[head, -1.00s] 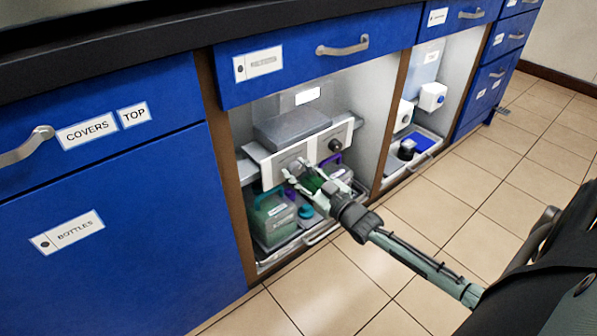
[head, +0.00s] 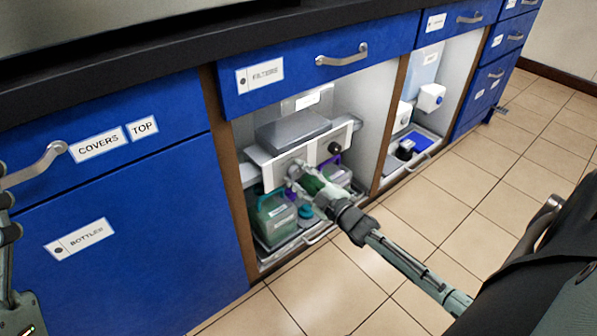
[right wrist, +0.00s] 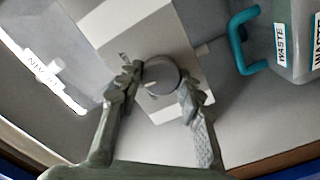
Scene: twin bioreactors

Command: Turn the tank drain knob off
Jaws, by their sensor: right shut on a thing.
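In the right wrist view a round grey knob (right wrist: 161,76) with a pale pointer mark stands on a light panel. My right gripper (right wrist: 156,84) is shut on it, one finger on each side. In the head view my right gripper (head: 297,174) reaches into the open cabinet bay and hides most of this knob. The panel (head: 272,174) also carries a dark knob (head: 334,147) to the right. A label at the left of the wrist view is too blurred to read surely. Part of my left arm shows at the left edge; its gripper is not visible.
Below the panel a green container (head: 271,217) stands on a tray, close under my gripper. A container marked WASTE (right wrist: 283,40) has a teal handle. Blue drawers and cabinet fronts surround the bay. The tiled floor (head: 450,190) in front is clear.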

